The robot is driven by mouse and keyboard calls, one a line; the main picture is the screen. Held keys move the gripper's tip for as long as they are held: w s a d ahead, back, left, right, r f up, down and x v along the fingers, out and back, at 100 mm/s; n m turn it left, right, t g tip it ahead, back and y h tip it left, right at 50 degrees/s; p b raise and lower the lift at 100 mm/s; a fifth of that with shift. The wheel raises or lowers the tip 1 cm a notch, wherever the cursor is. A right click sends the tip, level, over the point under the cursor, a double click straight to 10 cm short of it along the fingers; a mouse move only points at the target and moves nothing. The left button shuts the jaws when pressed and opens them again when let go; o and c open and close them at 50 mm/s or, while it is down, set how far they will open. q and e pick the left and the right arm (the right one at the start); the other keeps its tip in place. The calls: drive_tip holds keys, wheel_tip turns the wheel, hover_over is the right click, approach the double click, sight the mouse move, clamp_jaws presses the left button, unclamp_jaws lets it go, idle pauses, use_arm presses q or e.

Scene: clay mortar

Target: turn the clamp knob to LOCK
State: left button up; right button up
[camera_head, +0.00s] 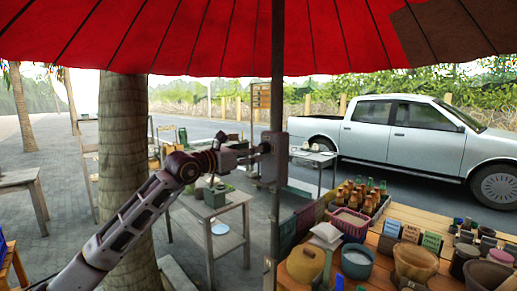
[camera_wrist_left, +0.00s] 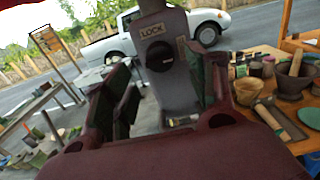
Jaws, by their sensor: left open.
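The clamp (camera_head: 273,160) is a grey block fixed to the umbrella pole (camera_head: 278,60). In the left wrist view its grey plate (camera_wrist_left: 175,92) carries a round black knob (camera_wrist_left: 160,57). A white LOCK label (camera_wrist_left: 152,31) sits above the knob, and a second pale label (camera_wrist_left: 182,48) at its right is unreadable. My left gripper (camera_head: 252,153) reaches the clamp from the left. In the left wrist view my left gripper (camera_wrist_left: 160,72) is open, with one finger on each side of the plate. I cannot tell whether the fingers touch it, nor the knob's exact angle. My right gripper is not in view.
A wooden stall table (camera_head: 405,222) with bottles, pots and a mortar (camera_head: 415,262) stands at the right. A small grey table (camera_head: 212,207) stands behind my left arm. A tree trunk (camera_head: 123,140) is at the left. A red umbrella (camera_head: 200,40) hangs overhead.

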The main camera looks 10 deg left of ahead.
use_arm(q)
drive_tip(key=shift+p+x, duration=0.6)
drive_tip(key=shift+x, duration=1.7)
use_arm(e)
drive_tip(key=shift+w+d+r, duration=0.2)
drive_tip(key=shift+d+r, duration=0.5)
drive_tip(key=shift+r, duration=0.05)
use_arm(q)
drive_tip(key=c, duration=1)
drive_tip(key=shift+c, duration=0.2)
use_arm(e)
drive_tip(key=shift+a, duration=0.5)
